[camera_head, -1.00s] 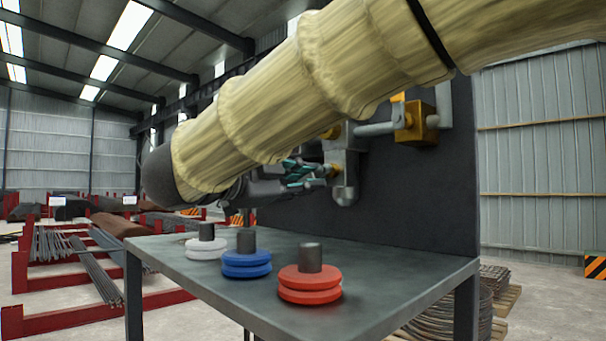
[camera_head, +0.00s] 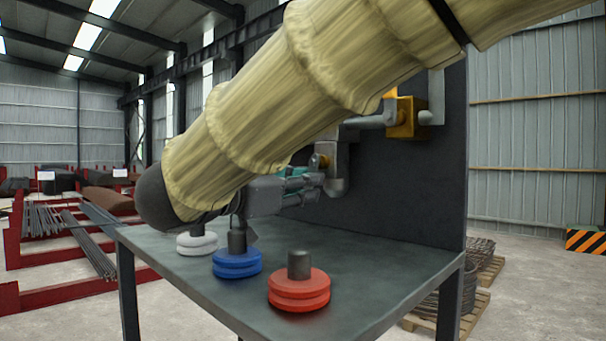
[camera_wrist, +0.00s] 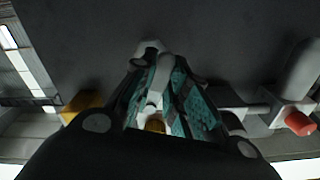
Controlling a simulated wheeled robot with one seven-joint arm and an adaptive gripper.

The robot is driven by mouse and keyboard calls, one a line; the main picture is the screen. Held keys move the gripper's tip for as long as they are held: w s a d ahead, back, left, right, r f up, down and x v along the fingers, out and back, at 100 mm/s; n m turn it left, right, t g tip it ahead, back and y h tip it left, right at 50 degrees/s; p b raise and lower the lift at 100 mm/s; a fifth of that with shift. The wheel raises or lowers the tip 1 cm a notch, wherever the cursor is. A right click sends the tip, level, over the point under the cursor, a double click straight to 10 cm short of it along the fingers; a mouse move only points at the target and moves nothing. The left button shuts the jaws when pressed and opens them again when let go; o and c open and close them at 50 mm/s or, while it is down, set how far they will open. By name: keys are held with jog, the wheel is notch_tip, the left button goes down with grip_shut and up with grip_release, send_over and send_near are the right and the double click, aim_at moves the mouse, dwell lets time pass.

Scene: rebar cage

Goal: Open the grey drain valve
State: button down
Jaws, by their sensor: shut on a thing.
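A yellow valve block (camera_head: 406,118) with grey pipe sits higher right on the panel (camera_head: 400,190). White (camera_head: 197,243), blue (camera_head: 237,263) and red (camera_head: 299,290) discs with dark posts stand on the bench (camera_head: 370,270) below. A red-ended part (camera_wrist: 299,123) lies right in the wrist view.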

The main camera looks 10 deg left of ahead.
jog(key=shift+d+f+n, duration=0.1)
jog(key=shift+n, duration=0.4)
jog(key=shift+s+f, duration=0.1)
jog(key=c, duration=1.4)
grip_release()
